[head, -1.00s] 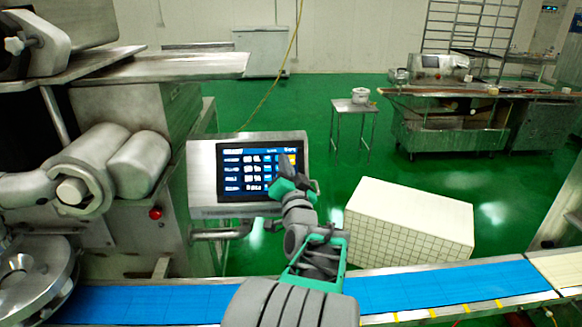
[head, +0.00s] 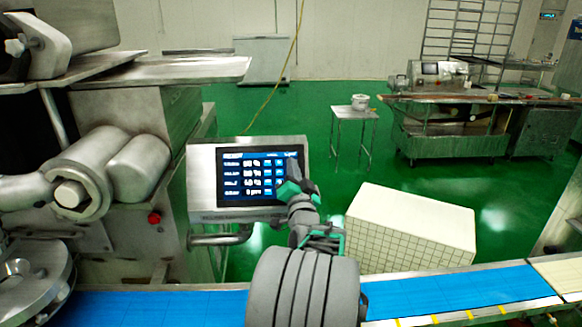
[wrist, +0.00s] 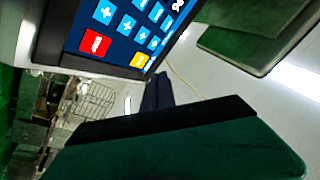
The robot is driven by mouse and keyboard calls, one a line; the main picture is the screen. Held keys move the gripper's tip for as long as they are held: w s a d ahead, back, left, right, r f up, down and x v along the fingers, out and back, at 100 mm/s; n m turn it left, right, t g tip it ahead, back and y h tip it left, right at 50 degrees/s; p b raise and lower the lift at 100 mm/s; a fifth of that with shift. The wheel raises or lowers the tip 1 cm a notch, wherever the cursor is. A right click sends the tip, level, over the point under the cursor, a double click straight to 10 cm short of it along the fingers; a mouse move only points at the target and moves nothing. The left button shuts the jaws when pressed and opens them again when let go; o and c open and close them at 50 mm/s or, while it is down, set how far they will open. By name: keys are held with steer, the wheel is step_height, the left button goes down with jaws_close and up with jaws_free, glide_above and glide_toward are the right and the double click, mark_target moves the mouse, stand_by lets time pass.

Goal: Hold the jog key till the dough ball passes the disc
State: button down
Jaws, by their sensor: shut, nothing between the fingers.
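The control panel (head: 203,205) stands left of centre in the head view, with a lit touchscreen (head: 233,190) showing rows of values and blue keys. My gripper (head: 292,168) is shut and empty, its tip in front of the screen's right edge. In the wrist view, my dark fingers (wrist: 158,90) point up at the screen's lower edge, near a yellow key (wrist: 139,60). A red key (wrist: 95,43) lies left of it. I cannot read which key is the jog key or tell whether the tip touches the glass. I see no dough ball.
A round metal part (head: 28,285) of the machine is at lower left; I cannot tell whether it is the disc. A blue conveyor belt (head: 430,290) crosses the front. A red button (head: 154,218) sits on the machine body. A white tiled block (head: 410,225) stands right.

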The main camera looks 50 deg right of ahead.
steer(key=shift+w+d+f+b, duration=0.4)
steer(key=shift+w+d+f, duration=0.15)
steer(key=shift+w+d, duration=0.15)
stand_by(1.5)
steer(key=shift+w+d+f+b, duration=0.1)
steer(key=shift+d+f+b, duration=0.15)
steer(key=shift+b, duration=0.25)
